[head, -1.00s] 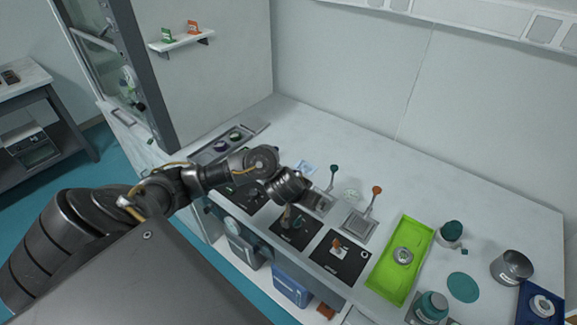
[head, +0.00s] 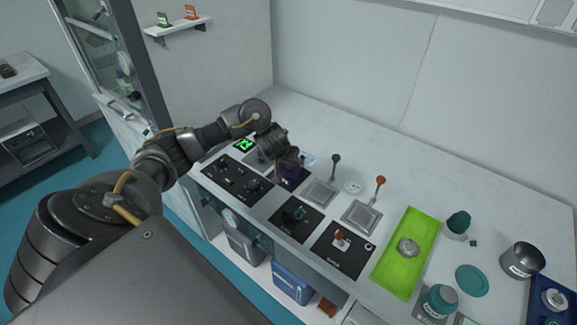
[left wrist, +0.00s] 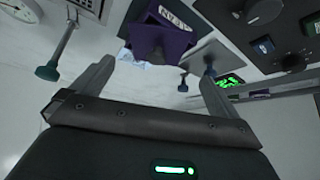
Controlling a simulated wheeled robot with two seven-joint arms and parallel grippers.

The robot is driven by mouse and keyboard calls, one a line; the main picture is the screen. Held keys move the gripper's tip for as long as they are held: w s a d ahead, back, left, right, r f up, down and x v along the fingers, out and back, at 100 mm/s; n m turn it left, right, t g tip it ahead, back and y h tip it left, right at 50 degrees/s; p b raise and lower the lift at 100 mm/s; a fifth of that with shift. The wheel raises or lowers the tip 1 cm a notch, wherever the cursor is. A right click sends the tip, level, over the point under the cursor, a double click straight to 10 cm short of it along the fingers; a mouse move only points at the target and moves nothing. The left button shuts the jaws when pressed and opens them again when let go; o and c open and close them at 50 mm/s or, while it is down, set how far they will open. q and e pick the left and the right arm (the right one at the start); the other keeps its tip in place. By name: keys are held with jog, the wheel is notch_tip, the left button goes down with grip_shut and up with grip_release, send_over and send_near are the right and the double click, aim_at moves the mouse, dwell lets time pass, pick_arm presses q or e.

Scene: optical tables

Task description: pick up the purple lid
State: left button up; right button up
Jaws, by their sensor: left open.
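A purple object (head: 290,171) shows just below my left gripper (head: 291,158) in the head view, partly covered by it. In the left wrist view the purple object (left wrist: 160,32) is angular, with a white label of dark letters. I cannot tell whether it is the lid. It lies beyond the open, empty fingers of my left gripper (left wrist: 157,72), apart from them. No clearly round purple lid shows; the back left of the bench is hidden behind my arm. My right gripper is not in view.
Levers with a teal knob (head: 336,158) and an orange knob (head: 380,181) stand up from the bench near the gripper. Black panels (head: 297,219) line the front edge. A green tray (head: 395,270), jars and a pot (head: 522,260) stand to the right. A green-lit display (head: 244,145) is at left.

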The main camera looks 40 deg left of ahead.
aim_at(288, 165)
pick_arm(q)
jog(key=shift+d+b+x, duration=0.2)
jog(key=shift+b+x, duration=0.25)
jog(key=shift+x, duration=0.85)
jog(key=shift+d+b+x, duration=0.15)
jog(key=shift+b+x, duration=0.3)
jog(key=shift+x, duration=0.8)
jog(key=shift+f, duration=0.1)
jog(key=shift+c, duration=0.4)
jog(key=c, duration=1)
